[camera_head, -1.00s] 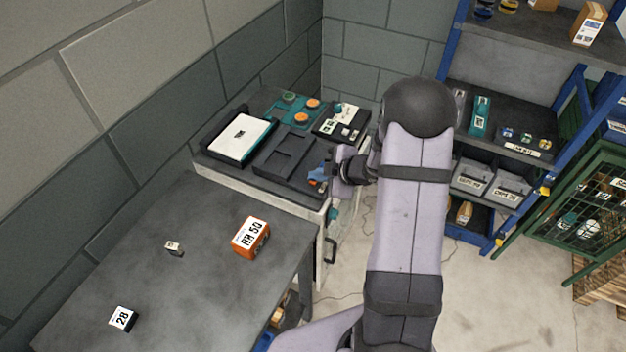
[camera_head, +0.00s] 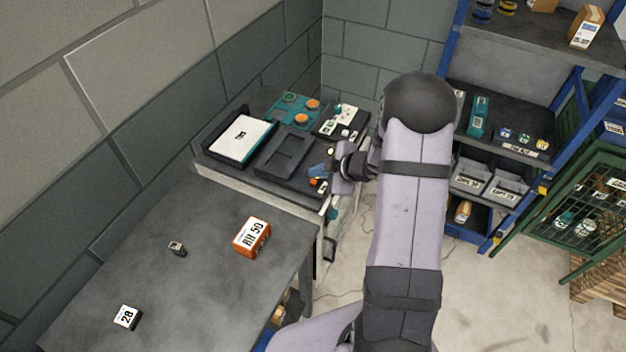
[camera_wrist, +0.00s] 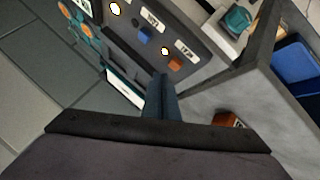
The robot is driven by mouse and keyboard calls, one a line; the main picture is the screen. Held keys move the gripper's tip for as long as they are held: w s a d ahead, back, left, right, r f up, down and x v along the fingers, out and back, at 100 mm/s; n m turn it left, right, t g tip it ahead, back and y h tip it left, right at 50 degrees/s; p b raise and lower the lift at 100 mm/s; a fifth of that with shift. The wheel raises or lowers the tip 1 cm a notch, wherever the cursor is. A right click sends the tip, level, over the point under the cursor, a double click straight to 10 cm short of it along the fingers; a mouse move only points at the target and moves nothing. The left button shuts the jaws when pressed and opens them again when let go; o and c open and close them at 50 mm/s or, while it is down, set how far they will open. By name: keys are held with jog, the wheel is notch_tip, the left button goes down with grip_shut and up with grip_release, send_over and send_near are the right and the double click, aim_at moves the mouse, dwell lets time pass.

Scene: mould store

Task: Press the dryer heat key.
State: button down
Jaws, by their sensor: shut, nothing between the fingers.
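A dark panel with two keys sits at the right side of the bench unit. The label words are too blurred to read surely, so I cannot tell which is the heat key. The orange key also shows in the head view (camera_head: 314,182). My gripper (camera_wrist: 161,80) is shut and empty, its tips close to the orange key; contact cannot be told. In the head view my gripper (camera_head: 319,170) is over the panel.
A black tray (camera_head: 287,153) and a white-topped box (camera_head: 241,137) sit left of the panel. A grey table (camera_head: 190,290) in front holds an orange box (camera_head: 252,237) and small labelled blocks. Blue shelving (camera_head: 505,130) stands to the right.

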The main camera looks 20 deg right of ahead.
notch_tip(320, 180, up, 6)
jog(key=p, duration=0.5)
jog(key=shift+p, duration=0.35)
jog(key=shift+f, duration=0.1)
